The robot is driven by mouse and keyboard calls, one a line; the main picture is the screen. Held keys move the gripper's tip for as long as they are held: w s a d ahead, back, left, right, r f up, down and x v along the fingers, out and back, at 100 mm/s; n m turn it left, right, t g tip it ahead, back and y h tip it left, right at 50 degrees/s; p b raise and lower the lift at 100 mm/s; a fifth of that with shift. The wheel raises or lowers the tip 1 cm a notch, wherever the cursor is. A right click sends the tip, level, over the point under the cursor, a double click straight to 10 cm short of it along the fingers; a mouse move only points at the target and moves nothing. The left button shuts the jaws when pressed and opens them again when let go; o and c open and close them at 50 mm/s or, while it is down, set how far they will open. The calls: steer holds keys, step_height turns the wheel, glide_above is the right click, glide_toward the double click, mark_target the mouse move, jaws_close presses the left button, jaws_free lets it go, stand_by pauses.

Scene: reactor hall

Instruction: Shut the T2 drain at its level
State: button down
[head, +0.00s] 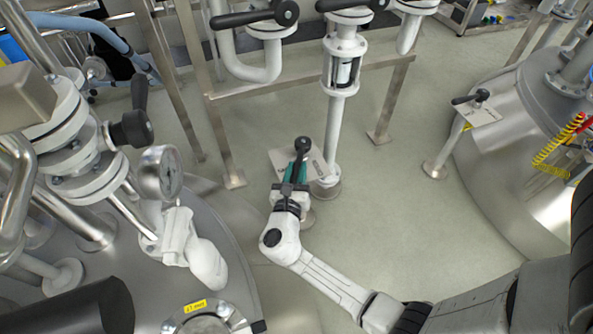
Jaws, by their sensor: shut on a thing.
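A black lever handle (302,146) with a round hub stands over a pale label plate (316,166) on a short drain post near the floor in the middle of the head view. My gripper (296,173), with teal fingers, is shut on the near end of this lever. The lever points from the hub towards my arm. The plate's lettering is too small to read, and my gripper hides part of the plate and post. A similar black lever (467,99) sits on another plate (482,115) on a stand at the right, apart from my gripper.
A steel tank (225,275) with a pressure gauge (161,172) and flanged piping fills the left. Another tank (525,150) stands at the right. A white pipe (334,130) and frame legs (390,100) rise behind the handle. Open floor (400,210) lies right of my arm.

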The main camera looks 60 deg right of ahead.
steer(key=shift+w, duration=0.1)
stand_by(0.3)
steer(key=shift+w+a+m+g+h, duration=0.2)
steer(key=shift+w+m+g+h, duration=0.25)
steer(key=shift+m+g, duration=0.4)
steer(key=c, duration=1)
jaws_free()
steer(key=shift+o, duration=0.2)
